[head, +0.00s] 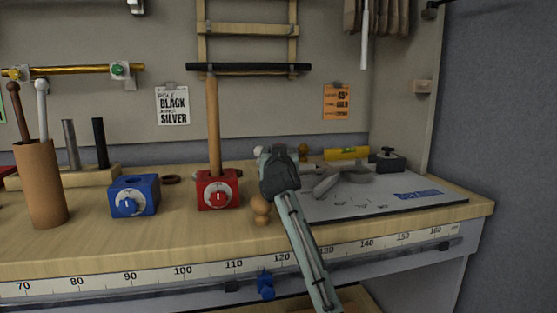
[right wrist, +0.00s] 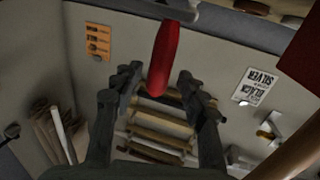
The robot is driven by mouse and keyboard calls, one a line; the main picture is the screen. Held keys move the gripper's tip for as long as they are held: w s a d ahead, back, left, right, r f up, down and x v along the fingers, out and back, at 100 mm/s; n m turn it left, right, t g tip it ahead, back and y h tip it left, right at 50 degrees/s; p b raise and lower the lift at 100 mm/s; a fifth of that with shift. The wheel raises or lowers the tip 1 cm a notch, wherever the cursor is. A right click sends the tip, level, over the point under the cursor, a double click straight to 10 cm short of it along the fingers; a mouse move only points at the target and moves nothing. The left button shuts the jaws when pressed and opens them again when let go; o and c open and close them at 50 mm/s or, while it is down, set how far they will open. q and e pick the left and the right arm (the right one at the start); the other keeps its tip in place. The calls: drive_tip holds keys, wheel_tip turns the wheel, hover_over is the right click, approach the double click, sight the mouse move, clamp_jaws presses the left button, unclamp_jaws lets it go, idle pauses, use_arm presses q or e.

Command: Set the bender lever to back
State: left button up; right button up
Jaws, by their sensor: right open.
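The bender (head: 345,176), a grey metal tool, stands on a grey plate (head: 400,200) with printed marks at the right of the bench. My right gripper (head: 278,158) is over the plate's left edge, in front of part of the bender. In the right wrist view a red handle (right wrist: 165,55), seemingly the lever's grip, hangs down from the top between the open fingers of my right gripper (right wrist: 158,80). I cannot tell whether a finger touches it. The lever is hidden in the head view. My left gripper is not in view.
A red block (head: 218,190) with a dial and upright wooden rod, and a blue block (head: 134,196), stand to the left. A small wooden knob-shaped piece (head: 260,210) is close beside my right arm. A yellow level (head: 347,153) lies behind the bender. The plate's front right is clear.

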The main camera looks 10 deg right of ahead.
drive_tip(key=s+a, duration=0.2)
drive_tip(key=s, duration=0.7)
drive_tip(key=shift+s, duration=0.35)
drive_tip(key=shift+f, duration=0.1)
